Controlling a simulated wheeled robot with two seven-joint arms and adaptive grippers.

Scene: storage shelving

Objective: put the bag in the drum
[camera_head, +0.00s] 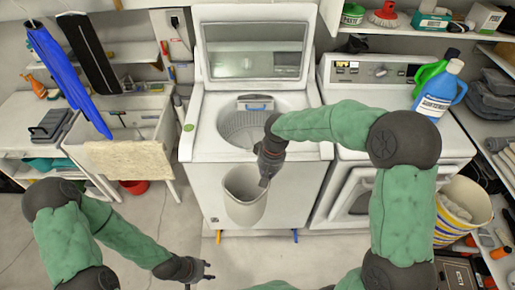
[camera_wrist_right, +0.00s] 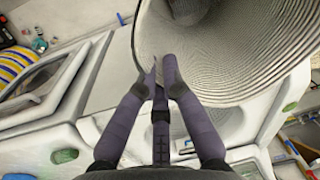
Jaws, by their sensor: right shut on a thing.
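The bag (camera_head: 243,200) is a pale grey, open-topped, bucket-like holder hanging upright in front of the washer, below its top edge. My right gripper (camera_head: 266,176) is shut on the right side of its rim. In the right wrist view the fingers (camera_wrist_right: 162,72) meet at the rim of the bag (camera_wrist_right: 235,50), whose ribbed inside shows. The drum (camera_head: 240,131) is a grey ribbed tub in the top of the white washer, under a raised lid. My left gripper (camera_head: 209,271) is open and empty, low over the floor.
The raised lid (camera_head: 255,50) stands behind the drum. A dryer (camera_head: 350,150) stands to the right, with green and blue bottles (camera_head: 437,90) on it. A striped basket (camera_head: 452,220) is at far right. A sink (camera_head: 120,130) with a draped towel (camera_head: 130,163) is left. Floor between is clear.

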